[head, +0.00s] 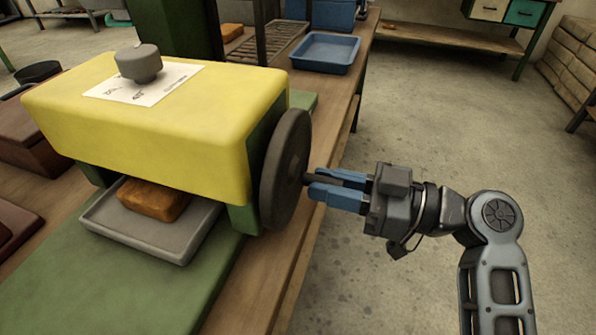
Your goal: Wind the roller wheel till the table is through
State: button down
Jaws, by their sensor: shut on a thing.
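The roller wheel (285,170) is a dark disc on the right side of the yellow machine (160,110). A short dark handle (311,179) sticks out from the wheel's face to the right. My gripper (318,186) has blue fingers and is shut on this handle, coming in from the right. The green table (120,275) lies beneath the yellow machine, and its front part shows at the lower left. The part of it under the machine is mostly hidden. A grey tray (150,237) sits on it at the machine's front, with a brown block (153,199) in it, partly under the yellow housing.
A grey knob (138,62) and a white label sheet (145,84) are on top of the machine. A blue tray (325,53) and a rack (268,43) stand behind on the wooden bench (262,270). Open floor lies right of the bench.

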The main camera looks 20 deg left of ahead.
aim_at(280, 191)
jog(key=shift+s+f, duration=0.25)
jog(key=shift+s, duration=0.35)
jog(key=shift+s+a, duration=0.15)
jog(key=shift+s, duration=0.95)
jog(key=shift+s+a, duration=0.1)
jog(key=shift+s, duration=0.95)
jog(key=shift+s+r, duration=0.2)
jog(key=shift+s, duration=0.3)
jog(key=shift+s+r, duration=0.15)
jog(key=shift+s, duration=0.3)
jog(key=shift+s+r+p, duration=0.55)
jog(key=shift+s+r, duration=0.1)
jog(key=shift+r, duration=0.15)
jog(key=shift+s+r+p, duration=0.2)
jog(key=shift+r+p, duration=0.15)
jog(key=shift+r, duration=0.25)
jog(key=shift+s+r+p, duration=0.2)
jog(key=shift+r+p, duration=0.1)
jog(key=shift+r, duration=0.25)
jog(key=shift+r+p, duration=0.6)
jog(key=shift+r, duration=0.55)
jog(key=shift+w+r, duration=0.15)
jog(key=shift+r, duration=0.5)
grip_release()
jog(key=shift+f, duration=0.1)
